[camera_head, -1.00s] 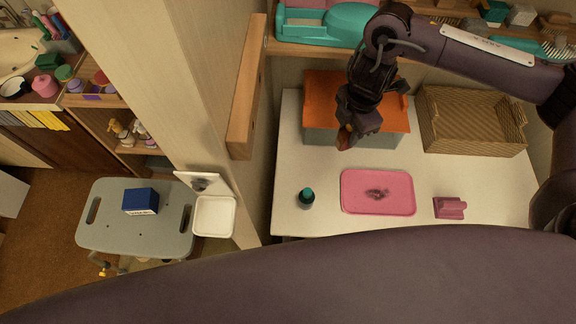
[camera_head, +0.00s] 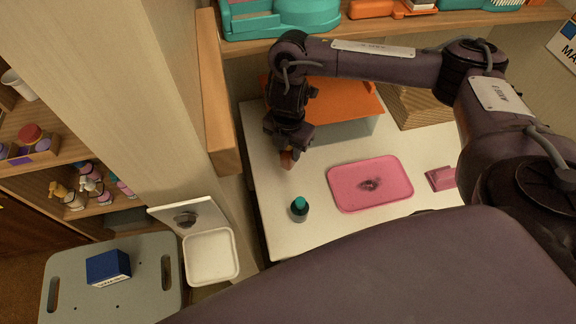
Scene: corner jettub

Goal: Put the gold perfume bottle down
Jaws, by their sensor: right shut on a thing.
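My right gripper (camera_head: 288,150) is over the left part of the white table, in front of the orange-lidded box. It is shut on a small brownish-gold thing, the gold perfume bottle (camera_head: 287,160), which shows just below the fingers and is mostly hidden by them. I cannot tell whether the bottle touches the table. My left gripper is not in view.
A dark bottle with a teal cap (camera_head: 299,209) stands in front of the gripper. A pink tray (camera_head: 371,184) and a pink holder (camera_head: 441,179) lie to the right. The orange-lidded box (camera_head: 345,105) and a wicker basket (camera_head: 415,108) stand behind. A wooden post edge (camera_head: 217,100) is at left.

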